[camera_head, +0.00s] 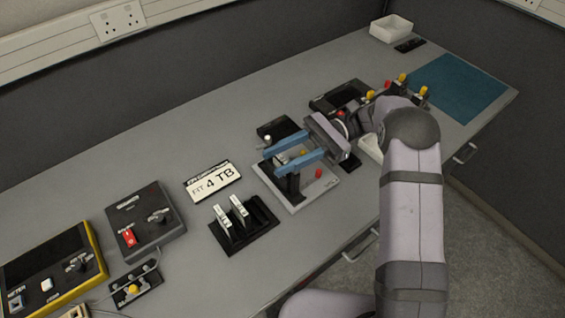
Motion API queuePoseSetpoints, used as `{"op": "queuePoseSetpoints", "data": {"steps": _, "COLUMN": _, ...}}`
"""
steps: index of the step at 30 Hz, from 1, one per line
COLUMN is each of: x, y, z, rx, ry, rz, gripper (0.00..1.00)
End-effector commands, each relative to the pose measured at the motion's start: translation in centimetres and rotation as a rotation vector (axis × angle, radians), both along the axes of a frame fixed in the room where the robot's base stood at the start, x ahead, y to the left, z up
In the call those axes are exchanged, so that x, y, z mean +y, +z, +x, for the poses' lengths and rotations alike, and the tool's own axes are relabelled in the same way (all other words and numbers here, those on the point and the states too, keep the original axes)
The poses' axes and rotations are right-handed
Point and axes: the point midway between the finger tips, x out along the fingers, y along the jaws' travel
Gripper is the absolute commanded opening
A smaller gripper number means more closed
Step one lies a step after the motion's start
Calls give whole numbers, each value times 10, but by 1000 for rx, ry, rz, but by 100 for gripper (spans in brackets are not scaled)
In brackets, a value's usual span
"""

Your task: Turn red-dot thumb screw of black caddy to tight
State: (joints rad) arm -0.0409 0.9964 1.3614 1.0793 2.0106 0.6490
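My gripper (274,158) has two blue fingers that reach in from the right, apart from each other. They are over a light grey plate (325,190) carrying a dark upright part (292,187). A red dot (318,173) shows on the plate's right side, and a small yellow spot (303,152) shows between the fingers. A flat black box (277,129) lies just behind the fingers, with a pale knob (267,140) near it. I cannot tell which black part is the caddy. The fingers partly hide the plate, and no thumb screw is clearly visible.
A sign reading "FIT 4 TB" (213,181) and a black rack with two pale-fronted units (240,217) stand left of the plate. Control boxes (143,222) are farther left. A blue mat (460,86) and white tray (391,28) are at the far right. The back-left table is clear.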

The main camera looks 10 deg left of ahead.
Motion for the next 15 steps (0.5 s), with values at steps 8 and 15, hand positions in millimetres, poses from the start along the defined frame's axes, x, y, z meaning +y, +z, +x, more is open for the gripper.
{"op": "queuePoseSetpoints", "data": {"steps": 8, "x": 0, "y": 32, "z": 0, "rx": 1, "ry": 0, "rz": -1, "gripper": 35}}
{"op": "queuePoseSetpoints", "data": {"steps": 15, "x": 0, "y": 40, "z": 0, "rx": 1, "ry": 0, "rz": -1, "gripper": 35}}
